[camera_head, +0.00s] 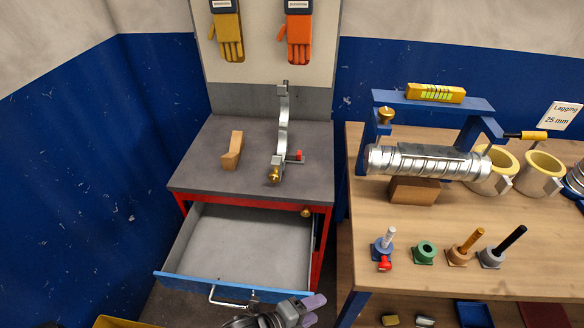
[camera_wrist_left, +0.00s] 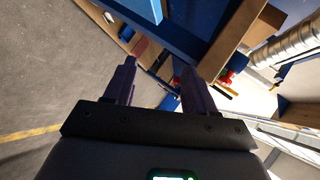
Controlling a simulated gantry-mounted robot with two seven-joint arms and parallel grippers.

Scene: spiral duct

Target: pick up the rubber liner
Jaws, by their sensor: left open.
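I cannot pick out the rubber liner with certainty in either view. My left gripper (camera_head: 315,309) is at the bottom centre of the head view, just right of the open drawer's blue front and left of the wooden bench. In the left wrist view its two purple fingers (camera_wrist_left: 158,70) are apart with nothing held between them. They point toward the blue frame and lower shelf of the bench. My right gripper is in neither view.
The open drawer (camera_head: 245,250) looks empty. A curved metal clamp (camera_head: 283,125) and a wooden block (camera_head: 232,150) are on the cabinet (camera_head: 205,180). The bench (camera_head: 400,215) holds a spiral duct (camera_head: 420,161), cream-lined rings and several small fittings. A blue tray (camera_head: 474,313) is on the lower shelf.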

